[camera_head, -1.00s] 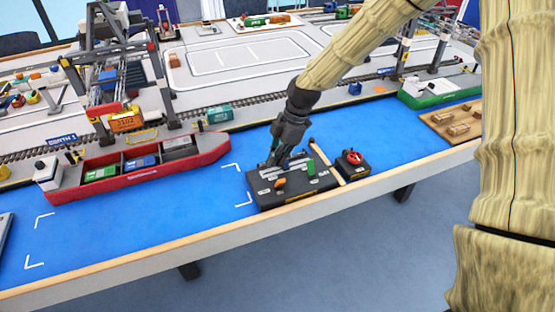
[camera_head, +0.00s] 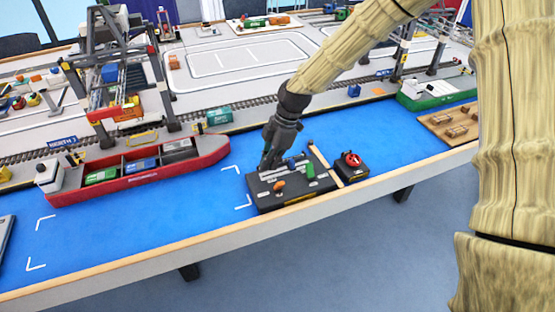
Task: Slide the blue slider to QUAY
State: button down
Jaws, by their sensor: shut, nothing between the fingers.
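The dark control box (camera_head: 262,205) lies on the blue water surface near the table's front edge. An orange knob (camera_head: 279,186) sits on its left part and a green knob (camera_head: 310,171) on its right part. A small bluish piece near the box's back edge may be the blue slider, but it is too small to be sure. The QUAY label cannot be read. My gripper (camera_head: 267,167) is shut and empty, pointing down over the back left of the box. Its fingers hide part of the box top, and I cannot tell whether they touch a slider.
A box with a red button (camera_head: 353,160) stands right of the control box, with a wooden strip between them. A red ship (camera_head: 140,176) lies left. A gantry crane with a blue trolley (camera_head: 110,73) stands behind it. A green ship (camera_head: 436,93) and wooden tray (camera_head: 437,124) are right.

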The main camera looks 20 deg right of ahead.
jog(key=v, duration=0.9)
jog(key=shift+d+r+b, duration=0.3)
jog(key=shift+b, duration=0.1)
jog(key=shift+w, duration=0.1)
jog(key=c, duration=2.2)
grip_release()
